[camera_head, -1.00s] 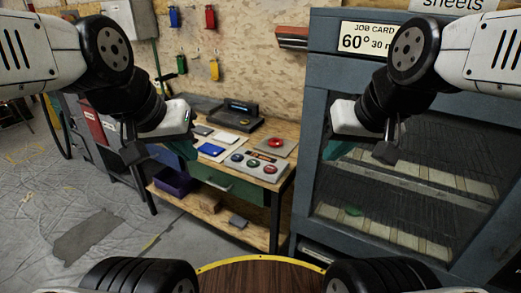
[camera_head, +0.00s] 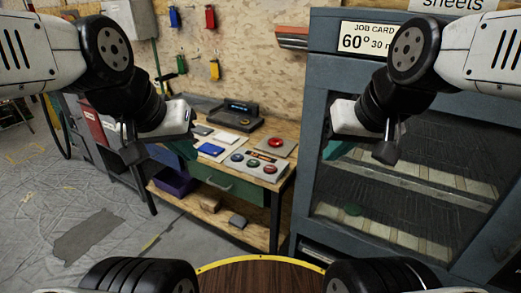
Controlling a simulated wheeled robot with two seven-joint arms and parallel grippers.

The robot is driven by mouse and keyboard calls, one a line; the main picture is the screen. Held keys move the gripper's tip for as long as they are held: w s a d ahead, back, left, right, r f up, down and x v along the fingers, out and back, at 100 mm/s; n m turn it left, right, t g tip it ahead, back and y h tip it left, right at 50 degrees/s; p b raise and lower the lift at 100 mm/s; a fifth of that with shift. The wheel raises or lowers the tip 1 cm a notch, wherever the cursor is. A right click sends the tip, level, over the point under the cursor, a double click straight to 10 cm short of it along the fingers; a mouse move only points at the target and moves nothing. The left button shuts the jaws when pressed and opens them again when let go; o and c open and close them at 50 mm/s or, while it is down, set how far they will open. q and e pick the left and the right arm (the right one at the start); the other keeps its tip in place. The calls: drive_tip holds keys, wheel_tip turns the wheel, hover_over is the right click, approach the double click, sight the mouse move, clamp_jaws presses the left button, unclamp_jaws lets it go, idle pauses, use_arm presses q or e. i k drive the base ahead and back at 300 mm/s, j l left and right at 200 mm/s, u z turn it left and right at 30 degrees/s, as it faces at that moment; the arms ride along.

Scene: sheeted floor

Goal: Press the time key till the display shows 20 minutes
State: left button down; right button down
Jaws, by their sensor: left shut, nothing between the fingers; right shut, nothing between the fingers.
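A grey control box (camera_head: 254,176) with several round buttons and a small orange-lit strip lies at the front of the workbench. I cannot tell which button is the time key. My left gripper (camera_head: 184,150) is shut and empty, in the air left of the control box. My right gripper (camera_head: 333,150) is shut and empty, in front of the grey cabinet, right of the bench. Neither touches a button.
A plate with a red button (camera_head: 276,143) sits behind the control box. A blue item (camera_head: 210,149) lies to its left. The grey cabinet (camera_head: 313,150) with a glass front stands right. Its job card (camera_head: 367,38) reads 60° 30, partly hidden. Open floor (camera_head: 60,200) lies left.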

sight(237, 157)
drive_tip(key=i+u, duration=0.2)
drive_tip(key=u, duration=0.15)
drive_tip(key=i+u, duration=0.15)
drive_tip(key=u, duration=0.25)
